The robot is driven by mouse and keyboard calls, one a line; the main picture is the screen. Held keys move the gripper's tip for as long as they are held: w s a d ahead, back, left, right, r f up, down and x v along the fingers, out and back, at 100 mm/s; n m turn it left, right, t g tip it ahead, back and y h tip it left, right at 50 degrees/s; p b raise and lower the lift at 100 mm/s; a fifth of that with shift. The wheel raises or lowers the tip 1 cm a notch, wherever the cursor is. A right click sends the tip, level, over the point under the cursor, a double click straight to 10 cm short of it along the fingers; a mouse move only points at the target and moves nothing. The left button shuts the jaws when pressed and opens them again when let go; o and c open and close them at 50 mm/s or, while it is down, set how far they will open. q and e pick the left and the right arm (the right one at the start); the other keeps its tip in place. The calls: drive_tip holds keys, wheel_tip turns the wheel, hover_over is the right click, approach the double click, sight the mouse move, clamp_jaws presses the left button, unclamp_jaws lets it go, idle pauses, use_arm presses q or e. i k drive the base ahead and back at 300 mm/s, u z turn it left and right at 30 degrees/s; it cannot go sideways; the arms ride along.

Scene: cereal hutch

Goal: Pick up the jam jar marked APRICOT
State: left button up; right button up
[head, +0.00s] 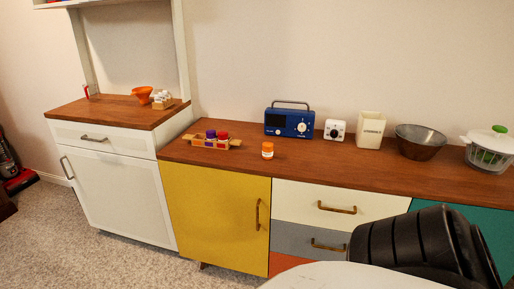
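A small jar (267,150) with an orange top stands alone on the wooden sideboard top, near its front edge. A wooden rack (236,143) to its left holds a jar with a purple top (211,135) and one with a red top (223,136). Labels on these jars are too small to read, so I cannot tell which is marked APRICOT. Neither gripper shows in the head view.
Behind the jars stand a blue radio (289,122), a white timer (335,129), a cream canister (371,130), a dark bowl (420,142) and a salad spinner (489,149). A white hutch (118,190) with an orange bowl (142,95) is left. Carpet in front is clear.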

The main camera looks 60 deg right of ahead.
sight(268, 147)
drive_tip(key=z, duration=0.95)
drive_tip(key=i, duration=1)
drive_tip(key=z, duration=1.15)
